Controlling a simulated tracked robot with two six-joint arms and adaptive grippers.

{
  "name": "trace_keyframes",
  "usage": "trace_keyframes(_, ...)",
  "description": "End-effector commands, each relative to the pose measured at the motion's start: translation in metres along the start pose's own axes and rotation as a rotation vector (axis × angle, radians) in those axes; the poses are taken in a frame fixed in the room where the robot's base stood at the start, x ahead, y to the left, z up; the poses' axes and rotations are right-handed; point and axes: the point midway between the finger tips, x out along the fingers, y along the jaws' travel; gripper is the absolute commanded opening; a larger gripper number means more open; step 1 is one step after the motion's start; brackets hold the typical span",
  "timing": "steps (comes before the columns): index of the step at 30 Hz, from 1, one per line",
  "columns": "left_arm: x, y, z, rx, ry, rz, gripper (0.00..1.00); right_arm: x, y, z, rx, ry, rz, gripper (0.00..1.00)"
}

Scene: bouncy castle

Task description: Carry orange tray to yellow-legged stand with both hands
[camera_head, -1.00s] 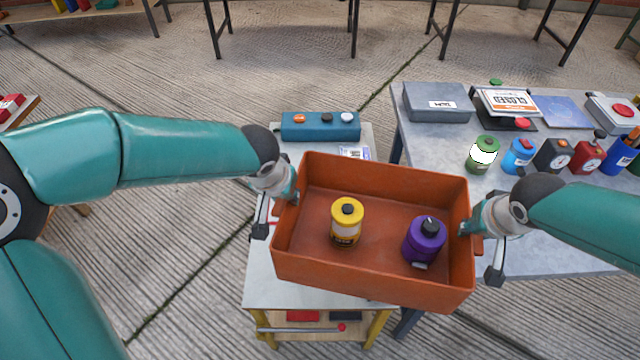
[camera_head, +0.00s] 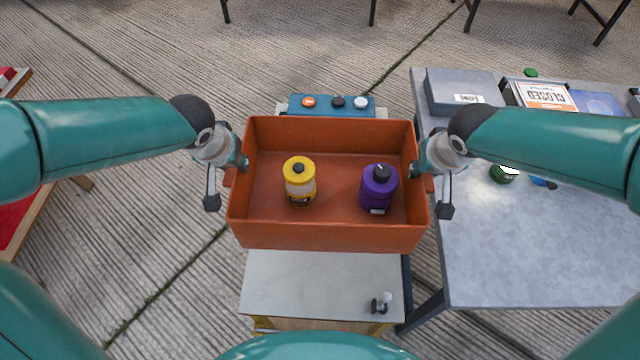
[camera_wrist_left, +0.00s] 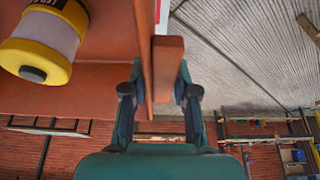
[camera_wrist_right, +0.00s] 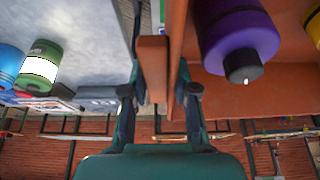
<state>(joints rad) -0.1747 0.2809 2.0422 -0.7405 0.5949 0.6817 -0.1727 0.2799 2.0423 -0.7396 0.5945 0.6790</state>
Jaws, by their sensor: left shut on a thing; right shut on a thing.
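The orange tray (camera_head: 330,238) is held between my two grippers over the yellow-legged stand (camera_head: 310,285). A yellow-capped canister (camera_head: 300,182) and a purple canister (camera_head: 379,188) stand upright inside it. My left gripper (camera_head: 238,170) is shut on the tray's left handle, which shows in the left wrist view (camera_wrist_left: 167,70). My right gripper (camera_head: 420,172) is shut on the right handle, seen in the right wrist view (camera_wrist_right: 153,70). The tray hides the middle of the stand's top. I cannot tell the gap beneath it.
A teal box with three knobs (camera_head: 330,104) sits at the stand's back. A small metal fitting (camera_head: 381,302) is at its front right. A grey table (camera_head: 530,245) stands close on the right, with a grey box (camera_head: 462,92) and a green canister (camera_head: 503,173).

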Motion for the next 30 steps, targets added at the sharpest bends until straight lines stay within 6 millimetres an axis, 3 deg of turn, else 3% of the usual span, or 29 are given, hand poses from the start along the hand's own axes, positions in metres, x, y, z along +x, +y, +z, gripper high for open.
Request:
trace_keyframes(20, 0.001, -0.011, 0.000, 0.000, 0.002, -0.004, 0.00, 0.001, -0.008, -0.001, -0.002, 0.003, 0.004, 0.00)
trace_keyframes(30, 0.024, -0.013, 0.009, -0.001, 0.002, -0.005, 0.00, 0.024, -0.010, 0.009, -0.003, 0.002, 0.004, 0.00)
